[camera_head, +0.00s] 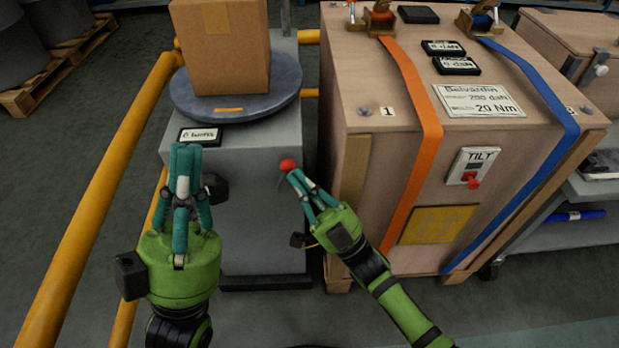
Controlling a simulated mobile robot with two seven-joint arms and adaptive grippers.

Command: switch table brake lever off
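The table brake lever shows as a red ball knob (287,165) at the front right of the grey turntable pedestal (255,215). Its stem is mostly hidden. My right gripper (294,177) is right at the knob, with its teal fingertips just below and beside it. I cannot tell whether they touch or grip it. My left gripper (186,150) points up in front of the pedestal's left side, below a small black-framed label (200,136). It holds nothing that I can see, and its finger opening is unclear.
A cardboard box (222,50) stands on the round grey turntable (285,92). A large wooden crate (345,75) with orange and blue straps and a red TILT switch (472,180) stands close at the right. A yellow rail (105,190) runs along the left.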

